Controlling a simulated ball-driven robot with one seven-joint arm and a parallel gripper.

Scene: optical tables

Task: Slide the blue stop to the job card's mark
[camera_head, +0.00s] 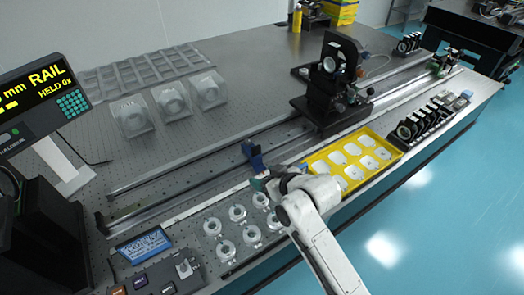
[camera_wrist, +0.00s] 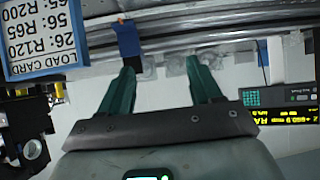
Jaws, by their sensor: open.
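The blue stop (camera_head: 254,156) stands on the long metal rail (camera_head: 180,195) in the head view. In the wrist view the blue stop (camera_wrist: 127,40) shows past the tip of the left finger. My gripper (camera_head: 264,182) is just on the near side of the stop, partly hidden by my own arm. In the wrist view my gripper (camera_wrist: 160,78) has its green fingers wide apart with nothing between them. A blue-edged card headed LOAD CARD (camera_wrist: 45,38) appears upside down there, with several lines of numbers. I cannot tell whether the stop touches a finger.
A black optic mount (camera_head: 330,90) stands farther along the rail. A yellow tray (camera_head: 318,158) is right of my gripper, and clear ring parts (camera_head: 238,213) lie near it. A blue-framed panel (camera_head: 145,245) sits front left.

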